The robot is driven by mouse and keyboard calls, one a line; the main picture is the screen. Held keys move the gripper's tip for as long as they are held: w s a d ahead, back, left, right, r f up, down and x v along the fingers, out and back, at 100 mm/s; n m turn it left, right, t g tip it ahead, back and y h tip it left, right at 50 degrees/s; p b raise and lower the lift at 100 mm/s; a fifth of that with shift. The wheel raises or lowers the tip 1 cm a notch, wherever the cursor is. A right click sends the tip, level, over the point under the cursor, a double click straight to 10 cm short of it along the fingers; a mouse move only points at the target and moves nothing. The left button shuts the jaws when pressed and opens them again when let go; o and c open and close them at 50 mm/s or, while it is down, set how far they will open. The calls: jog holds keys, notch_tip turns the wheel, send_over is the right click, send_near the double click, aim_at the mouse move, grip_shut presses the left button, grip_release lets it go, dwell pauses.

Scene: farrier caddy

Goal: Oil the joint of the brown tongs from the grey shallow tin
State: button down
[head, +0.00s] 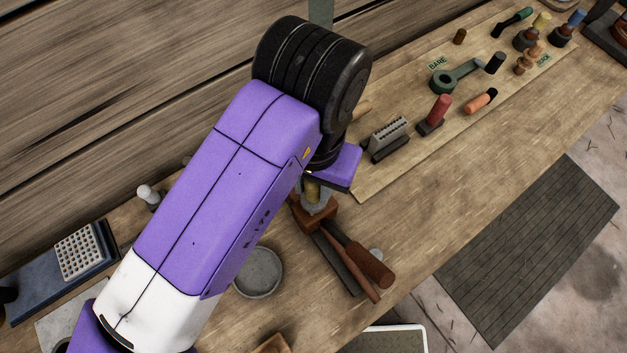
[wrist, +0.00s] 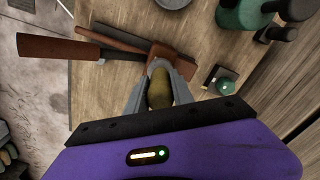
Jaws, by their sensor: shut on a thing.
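My gripper (head: 318,203) is shut on an olive-yellow rounded handle, and in the wrist view the grey fingers (wrist: 160,68) flank this handle (wrist: 160,90). The handle's lower end is hidden. Directly beyond the fingertips is the reddish-brown head of what look like the brown tongs (wrist: 182,62), also in the head view (head: 322,219). Long arms run from it towards the bench's front edge. I cannot tell whether the held thing touches the joint. The grey shallow tin (head: 258,272) stands left of the tongs in the head view, partly behind my arm.
A thick brown handle (head: 370,266) lies alongside the tongs. A blue-grey case (head: 62,275) is at the far left. The bench's front edge is near the tongs.

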jog(key=shift+w+a+f, duration=0.1)
jog(key=shift+w+a, duration=0.55)
jog(key=shift+w, duration=0.25)
jog(key=shift+s+d, duration=0.7)
jog(key=shift+s, duration=0.3)
jog(key=shift+r+p, duration=0.25)
jog(key=shift+p, duration=0.15)
jog(key=shift+r+p, duration=0.65)
jog(key=shift+r, duration=0.1)
notch_tip(320, 180, up, 5)
jog(key=p, duration=0.4)
